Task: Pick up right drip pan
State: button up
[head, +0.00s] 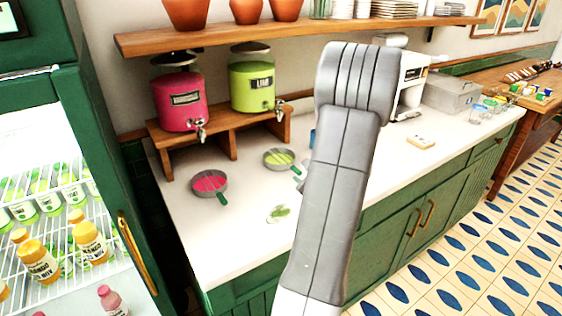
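The right drip pan (279,159) is a round grey pan with yellow-green liquid in it and a short handle pointing toward the lower right. It sits on the white counter below the green dispenser, just left of my arm. The left drip pan (209,184) is a similar grey pan with pink liquid and a green handle, below the pink dispenser. My grey arm rises through the middle of the head view. My gripper is hidden behind it, so its opening and its distance from the pan do not show.
The pink dispenser (180,98) and green dispenser (252,82) stand on a wooden riser (219,136) behind the pans. A green-and-white item (278,213) lies on the counter (240,237) in front. An open fridge (62,190) stands at left. A shelf (230,36) hangs above.

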aim_at(294, 168)
jog(key=x, duration=0.2)
jog(key=shift+w+a+f, duration=0.1)
jog(key=shift+w+a, duration=0.1)
jog(key=shift+w, duration=0.15)
jog(key=shift+w+f, duration=0.15)
jog(key=shift+w, duration=0.25)
jog(key=shift+p+x, duration=1.3)
jog(key=shift+x, duration=1.3)
jog(key=shift+s+a+f, duration=0.1)
grip_shut()
